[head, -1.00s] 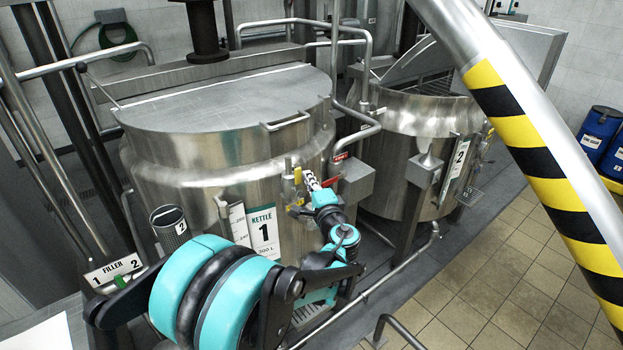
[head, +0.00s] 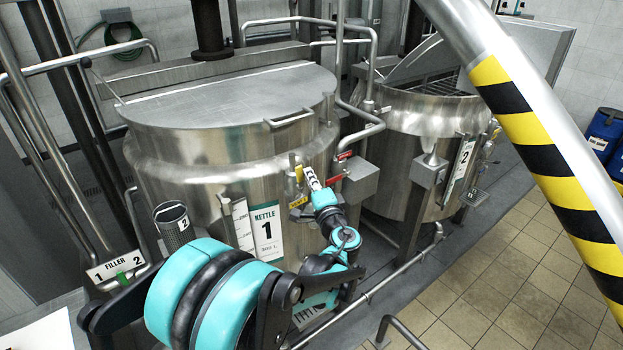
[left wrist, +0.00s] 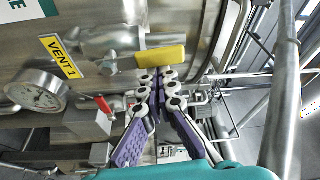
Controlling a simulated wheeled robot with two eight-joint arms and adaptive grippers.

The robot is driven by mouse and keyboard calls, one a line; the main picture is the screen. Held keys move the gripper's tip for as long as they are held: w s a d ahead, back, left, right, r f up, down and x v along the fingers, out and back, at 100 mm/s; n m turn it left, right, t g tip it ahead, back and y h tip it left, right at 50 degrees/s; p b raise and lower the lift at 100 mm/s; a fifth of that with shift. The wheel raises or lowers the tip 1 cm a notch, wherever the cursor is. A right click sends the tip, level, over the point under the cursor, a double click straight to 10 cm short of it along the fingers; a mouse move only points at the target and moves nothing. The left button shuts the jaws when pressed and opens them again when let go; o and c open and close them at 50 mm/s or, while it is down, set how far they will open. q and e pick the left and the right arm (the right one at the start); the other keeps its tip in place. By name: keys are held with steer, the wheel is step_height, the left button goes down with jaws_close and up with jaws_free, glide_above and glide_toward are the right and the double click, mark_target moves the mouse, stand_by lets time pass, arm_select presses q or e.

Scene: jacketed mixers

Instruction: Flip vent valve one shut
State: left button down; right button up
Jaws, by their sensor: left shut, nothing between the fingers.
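Vent valve one has a yellow handle (head: 299,173) on the front of kettle 1 (head: 222,160), upright in the head view. In the left wrist view the yellow handle (left wrist: 161,57) lies crosswise in the picture, by a yellow VENT 1 label (left wrist: 61,56). My left gripper (head: 311,178) is shut and empty, just right of the handle in the head view. In the left wrist view its fingertips (left wrist: 158,75) are just below the handle; I cannot tell whether they touch it. My right gripper is not in view.
A pressure gauge (left wrist: 36,92) and a red handle (left wrist: 103,105) are close to my left gripper. A grey box (head: 361,183) and bent pipes stand to the right, before kettle 2 (head: 415,125). A striped yellow-black pole (head: 545,160) crosses the right side. Tiled floor is clear.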

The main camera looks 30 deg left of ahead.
arm_select(q)
steer(key=n+b, duration=0.1)
steer(key=s+n+y+b, duration=0.1)
steer(key=n, duration=0.1)
steer(key=s+a+n+b, duration=0.1)
steer(key=shift+f+y, duration=0.25)
steer(key=shift+y, duration=0.15)
steer(key=s+f+n+g+y+b, duration=0.1)
steer(key=n+b, duration=0.1)
steer(key=n, duration=0.3)
steer(key=s+a+f+n+g+y+b, duration=0.1)
steer(key=n+y+b, duration=0.1)
steer(key=n, duration=0.2)
steer(key=s+f+n+g+y+b, duration=0.1)
steer(key=s+n+b, duration=0.1)
steer(key=n, duration=0.3)
steer(key=shift+a+f+n+g+b, duration=0.2)
steer(key=shift+n+g+b, duration=0.1)
steer(key=shift+b, duration=0.25)
steer(key=shift+f, duration=0.1)
step_height(320, 180, up, 5)
steer(key=p, duration=0.4)
steer(key=f+b+v, duration=0.1)
steer(key=v, duration=0.9)
steer(key=shift+w+f, duration=0.15)
